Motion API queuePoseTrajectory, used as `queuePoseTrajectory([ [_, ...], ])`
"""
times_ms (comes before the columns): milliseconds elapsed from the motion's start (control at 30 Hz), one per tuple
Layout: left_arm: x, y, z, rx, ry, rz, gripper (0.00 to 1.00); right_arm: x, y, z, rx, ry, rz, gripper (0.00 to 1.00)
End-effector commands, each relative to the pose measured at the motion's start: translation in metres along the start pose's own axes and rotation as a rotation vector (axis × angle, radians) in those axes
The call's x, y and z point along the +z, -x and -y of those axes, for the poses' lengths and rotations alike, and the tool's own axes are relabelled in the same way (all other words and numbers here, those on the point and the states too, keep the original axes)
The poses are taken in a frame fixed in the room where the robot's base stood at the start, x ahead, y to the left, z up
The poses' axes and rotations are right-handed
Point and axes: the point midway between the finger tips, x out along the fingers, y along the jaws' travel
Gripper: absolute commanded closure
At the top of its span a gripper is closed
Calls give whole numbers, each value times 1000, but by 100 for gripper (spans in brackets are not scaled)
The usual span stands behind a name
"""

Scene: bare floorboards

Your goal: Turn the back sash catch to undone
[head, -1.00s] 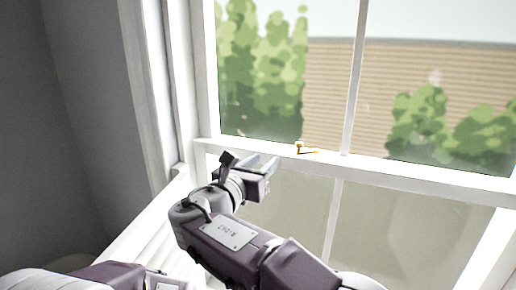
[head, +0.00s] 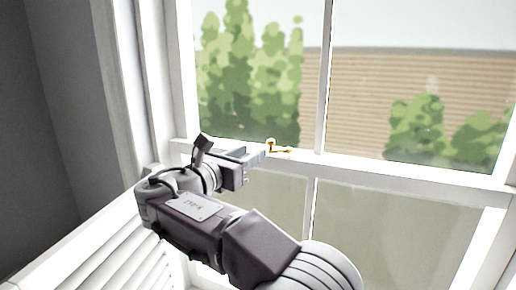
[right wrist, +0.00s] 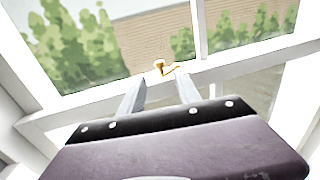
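The brass sash catch (head: 272,146) sits on the window's white meeting rail, left of the vertical glazing bar, with its lever pointing right along the rail. It also shows in the right wrist view (right wrist: 162,68), beyond and between my fingertips. My right gripper (head: 262,156) is just short of the catch, to its lower left in the head view. In the right wrist view its two fingers (right wrist: 158,90) stand apart with nothing between them. Whether a finger touches the catch is not clear. My left gripper is not in view.
The white meeting rail (head: 400,178) runs across the window, with glass panes above and below. A white frame post (head: 165,80) stands at the left. White louvred slats (head: 105,262) lie at lower left. Trees and a plank wall show outside.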

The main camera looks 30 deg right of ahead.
Motion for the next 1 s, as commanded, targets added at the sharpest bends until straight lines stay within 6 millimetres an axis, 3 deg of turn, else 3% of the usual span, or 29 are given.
queuePoseTrajectory([
  [167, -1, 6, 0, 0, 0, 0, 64, 2, -9, 0, -3, 2, 0, 60],
  [533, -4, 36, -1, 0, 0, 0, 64, 4, -80, 0, -2, 2, 0, 60],
  [900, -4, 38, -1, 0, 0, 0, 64, 0, -91, -1, 2, 1, 0, 60],
  [1000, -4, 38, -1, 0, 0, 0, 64, 0, -90, -1, 2, 1, 0, 85],
])
